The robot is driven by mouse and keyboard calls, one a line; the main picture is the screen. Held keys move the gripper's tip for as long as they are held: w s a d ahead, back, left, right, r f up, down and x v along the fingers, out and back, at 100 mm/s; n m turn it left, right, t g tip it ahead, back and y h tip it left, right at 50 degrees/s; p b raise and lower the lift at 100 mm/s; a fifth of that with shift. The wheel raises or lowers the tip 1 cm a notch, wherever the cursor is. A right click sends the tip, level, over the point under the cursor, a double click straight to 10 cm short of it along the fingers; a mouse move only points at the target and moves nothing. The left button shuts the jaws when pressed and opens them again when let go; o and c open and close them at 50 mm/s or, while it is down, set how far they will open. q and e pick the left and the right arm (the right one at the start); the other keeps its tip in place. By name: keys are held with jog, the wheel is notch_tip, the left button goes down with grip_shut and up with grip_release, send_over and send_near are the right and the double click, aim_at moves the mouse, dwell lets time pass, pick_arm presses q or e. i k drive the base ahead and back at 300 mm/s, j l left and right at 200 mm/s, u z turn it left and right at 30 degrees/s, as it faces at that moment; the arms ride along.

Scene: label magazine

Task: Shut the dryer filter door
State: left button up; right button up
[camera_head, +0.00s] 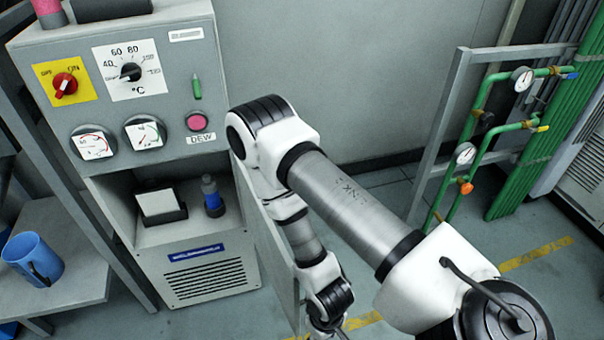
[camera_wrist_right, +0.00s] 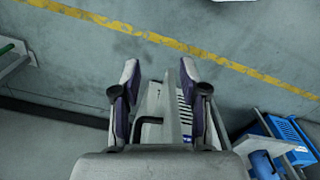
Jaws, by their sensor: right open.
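The grey dryer cabinet (camera_head: 110,100) stands at the left of the head view with its lower compartment exposed. Its filter door (camera_head: 275,262) is swung open and stands out from the cabinet's right side, partly hidden by my right arm. My right gripper (camera_wrist_right: 160,70) is open. In the right wrist view its two fingers lie on either side of the door's panel (camera_wrist_right: 168,112); I cannot tell whether they touch it. A dark bent bar, perhaps a handle, shows beside the panel between the fingers. In the head view the fingertips are mostly cut off at the bottom edge. My left gripper is not in view.
A blue mug (camera_head: 33,258) sits on a side shelf at left. Green pipes with gauges (camera_head: 521,79) and a grey frame stand at right. Floor between cabinet and pipes is mostly clear.

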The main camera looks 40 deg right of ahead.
aim_at(277, 260)
jog(key=i+l, duration=0.1)
jog(key=l, duration=0.35)
jog(key=i+l+u, duration=0.1)
jog(key=l, duration=0.3)
jog(key=i+l, duration=0.1)
jog(key=l, duration=0.35)
jog(key=i+l+u, duration=0.1)
jog(key=l, duration=0.35)
jog(key=k+l+u, duration=0.1)
jog(key=k+l, duration=0.2)
jog(key=l, duration=0.25)
jog(key=k+l+u, duration=0.1)
jog(key=k+l, duration=0.25)
jog(key=l, duration=0.2)
jog(key=k+l, duration=0.35)
jog(key=l, duration=0.15)
jog(key=k+l+u, duration=0.15)
jog(key=k+l, duration=0.15)
jog(key=l, duration=0.2)
